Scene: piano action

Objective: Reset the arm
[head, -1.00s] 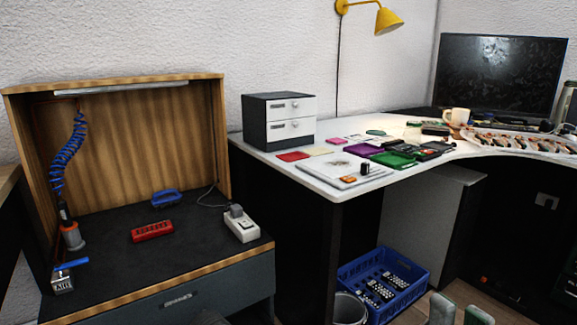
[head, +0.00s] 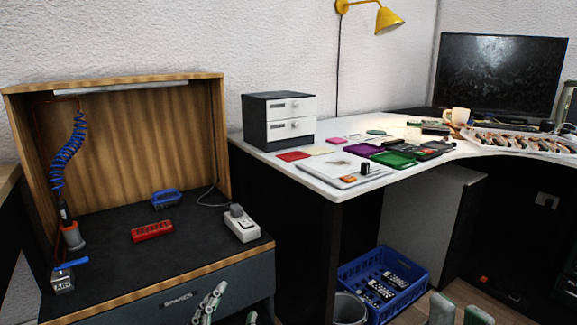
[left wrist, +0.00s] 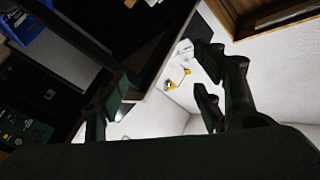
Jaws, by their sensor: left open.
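My left gripper (head: 229,310) is at the bottom edge of the head view, in front of the wooden cabinet's drawer front. Its pale green-grey fingers show there, partly cut off by the frame. In the left wrist view my left gripper (left wrist: 165,100) has its dark fingers spread wide with nothing between them. Two green-and-grey upright tips (head: 459,312) at the bottom edge of the head view, right of the basket, look like my right gripper's fingers. Most of them is cut off.
The wooden cabinet (head: 150,88) holds a red block (head: 152,231), a blue-handled item (head: 166,198) and a white power strip (head: 241,225). A white desk (head: 300,173) carries a drawer box (head: 279,120) and trays. A blue basket (head: 416,290) stands on the floor.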

